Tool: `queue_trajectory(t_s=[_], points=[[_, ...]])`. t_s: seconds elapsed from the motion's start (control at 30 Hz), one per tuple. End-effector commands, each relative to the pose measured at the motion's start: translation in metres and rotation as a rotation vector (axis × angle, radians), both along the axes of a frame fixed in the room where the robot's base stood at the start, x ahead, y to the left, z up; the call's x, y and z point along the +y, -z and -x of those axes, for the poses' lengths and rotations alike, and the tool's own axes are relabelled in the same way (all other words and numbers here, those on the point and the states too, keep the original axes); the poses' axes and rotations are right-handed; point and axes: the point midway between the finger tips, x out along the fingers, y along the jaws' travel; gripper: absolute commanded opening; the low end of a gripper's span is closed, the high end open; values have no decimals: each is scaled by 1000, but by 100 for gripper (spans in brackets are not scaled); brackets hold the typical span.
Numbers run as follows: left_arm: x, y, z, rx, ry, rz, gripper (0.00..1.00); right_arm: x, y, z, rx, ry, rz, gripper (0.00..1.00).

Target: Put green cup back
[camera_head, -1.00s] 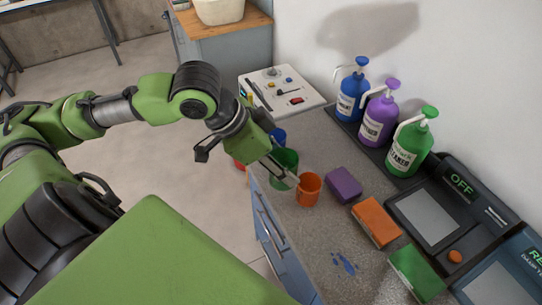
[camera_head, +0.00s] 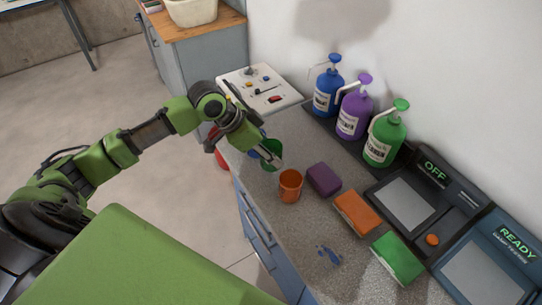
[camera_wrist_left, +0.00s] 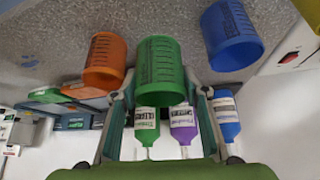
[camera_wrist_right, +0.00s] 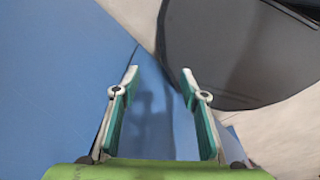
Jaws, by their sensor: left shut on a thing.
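The green cup (camera_head: 271,153) is between the fingers of my left gripper (camera_head: 270,162), which is shut on it over the worktop. In the left wrist view the green cup (camera_wrist_left: 160,70) sits between both fingertips. An orange cup (camera_head: 290,187) stands on the worktop just nearer to me; it also shows in the left wrist view (camera_wrist_left: 105,62). A blue cup (camera_wrist_left: 230,37) is on the other side of the green cup, mostly hidden in the head view. My right gripper (camera_wrist_right: 161,78) is open and empty; it is not in the head view.
Purple (camera_head: 323,179), orange (camera_head: 357,212) and green (camera_head: 398,258) sponges lie along the worktop. Blue (camera_head: 327,92), purple (camera_head: 353,113) and green (camera_head: 384,139) pump bottles stand by the wall. A white board (camera_head: 260,88) lies at the far end. Blue splashes (camera_head: 328,254) mark the worktop.

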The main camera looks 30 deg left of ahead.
Motion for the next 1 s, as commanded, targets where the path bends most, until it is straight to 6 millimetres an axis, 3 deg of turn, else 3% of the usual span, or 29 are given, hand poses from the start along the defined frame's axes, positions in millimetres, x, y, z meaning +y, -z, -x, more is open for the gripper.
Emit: queue_trajectory(t_s=[0.17,0.4,0.77,0.8,1.0], points=[[2,8,-7,-1,-1,0,14,-1,-2,0,1,1,1,40],[2,37,-7,-1,-1,-1,14,-1,-15,0,1,2,1,40],[2,42,-7,-2,0,-1,14,0,-13,1,1,3,0,40],[2,42,-7,-1,0,-2,47,0,-13,1,1,3,0,40],[2,42,-6,-1,0,-1,48,3,-13,1,1,4,-3,40]])
